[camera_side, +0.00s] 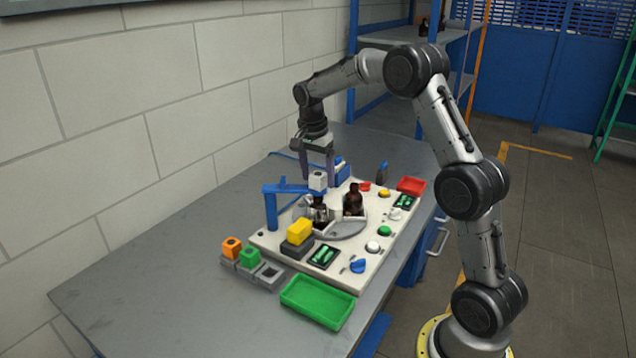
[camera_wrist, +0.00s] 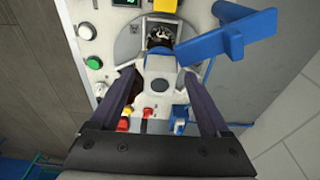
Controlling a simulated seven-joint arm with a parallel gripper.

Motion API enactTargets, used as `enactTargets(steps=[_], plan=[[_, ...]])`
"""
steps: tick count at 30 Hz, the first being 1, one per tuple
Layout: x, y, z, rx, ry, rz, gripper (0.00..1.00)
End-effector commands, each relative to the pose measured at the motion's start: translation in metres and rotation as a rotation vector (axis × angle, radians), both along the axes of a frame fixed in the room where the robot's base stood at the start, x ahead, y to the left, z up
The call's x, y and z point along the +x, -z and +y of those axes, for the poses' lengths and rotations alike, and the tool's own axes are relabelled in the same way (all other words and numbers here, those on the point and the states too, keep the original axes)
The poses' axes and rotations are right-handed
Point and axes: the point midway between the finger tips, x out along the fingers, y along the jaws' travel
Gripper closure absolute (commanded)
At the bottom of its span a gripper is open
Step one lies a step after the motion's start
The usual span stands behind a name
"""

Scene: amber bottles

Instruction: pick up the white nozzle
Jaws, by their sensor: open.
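The white nozzle (camera_side: 318,181) is a small white block with a dark round hole and blue beside it. It sits at the end of a blue arm fixture (camera_side: 271,208), above an amber bottle (camera_side: 319,212). My gripper (camera_side: 319,176) is open and points down, with its fingers on either side of the nozzle. In the wrist view the white nozzle (camera_wrist: 159,90) lies between the two spread fingers of my gripper (camera_wrist: 161,74), with gaps visible. A second amber bottle (camera_side: 353,200) stands to the right; the left finger partly hides it in the wrist view.
The white board (camera_side: 262,240) carries buttons and small displays. A yellow block (camera_side: 299,231) is at its front. An orange nozzle (camera_side: 231,246) and a green nozzle (camera_side: 249,256) sit in grey holders at left. A green tray (camera_side: 318,301) and red tray (camera_side: 411,185) flank the board. The table's left is clear.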

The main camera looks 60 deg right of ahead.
Motion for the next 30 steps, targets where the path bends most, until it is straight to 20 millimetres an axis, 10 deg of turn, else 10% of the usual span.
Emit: enactTargets(steps=[10,23,30], plan=[[-0.0002,0.0088,-0.0012,0.000,0.000,0.000,0.20],[0.0000,0.0083,-0.0012,0.000,0.000,-0.001,0.97],[0.0001,0.0081,-0.0011,0.000,0.000,-0.001,1.00]])
